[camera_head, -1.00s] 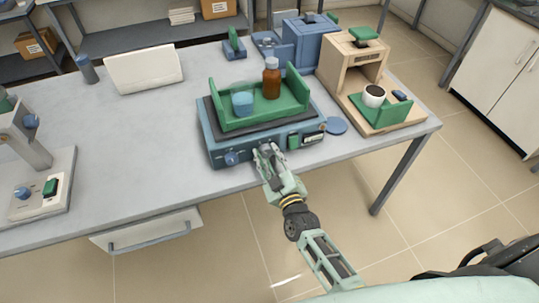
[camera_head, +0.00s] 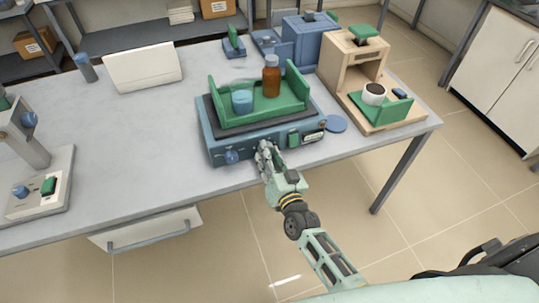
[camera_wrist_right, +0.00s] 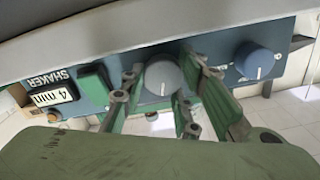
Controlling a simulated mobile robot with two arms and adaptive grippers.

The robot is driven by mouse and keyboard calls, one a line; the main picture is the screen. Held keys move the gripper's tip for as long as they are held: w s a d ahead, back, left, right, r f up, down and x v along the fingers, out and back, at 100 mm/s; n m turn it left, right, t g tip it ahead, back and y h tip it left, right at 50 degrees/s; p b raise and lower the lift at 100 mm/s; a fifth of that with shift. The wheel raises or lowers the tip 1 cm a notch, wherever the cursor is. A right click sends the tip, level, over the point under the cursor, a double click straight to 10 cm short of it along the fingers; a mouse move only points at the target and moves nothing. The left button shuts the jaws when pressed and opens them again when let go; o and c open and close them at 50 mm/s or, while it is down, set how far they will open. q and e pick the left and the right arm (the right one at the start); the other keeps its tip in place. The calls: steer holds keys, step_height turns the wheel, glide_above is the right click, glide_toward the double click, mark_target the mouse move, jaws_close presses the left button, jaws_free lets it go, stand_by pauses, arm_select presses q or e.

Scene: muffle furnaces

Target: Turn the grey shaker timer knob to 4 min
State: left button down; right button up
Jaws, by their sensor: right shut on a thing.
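The shaker (camera_head: 212,151) is a blue box near the table's front edge, with a green tray on top. In the right wrist view its grey timer knob (camera_wrist_right: 163,80) sits between the fingers of my right gripper (camera_wrist_right: 158,100), with a white mark on its face. The right gripper (camera_head: 265,150) is shut on that knob and hides most of it in the head view. My left gripper is not in view.
A blue knob (camera_head: 231,157) is beside the grey one on the shaker's front, and a green switch (camera_head: 293,140) is on its other side. The table left of the shaker is mostly clear.

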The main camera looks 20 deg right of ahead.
steer(key=shift+w+d+r+m, duration=0.1)
steer(key=shift+d+m, duration=0.05)
steer(key=shift+m, duration=0.4)
steer(key=shift+d+r+m, duration=0.1)
steer(key=shift+m, duration=0.45)
steer(key=shift+f, duration=0.1)
steer(key=o, duration=1)
steer(key=shift+o, duration=0.2)
steer(key=shift+f, duration=0.1)
steer(key=shift+a, duration=0.1)
steer(key=shift+s+f, duration=0.1)
steer(key=shift+s, duration=0.1)
steer(key=shift+s, duration=0.35)
steer(key=s, duration=1.1)
steer(key=shift+d, duration=0.25)
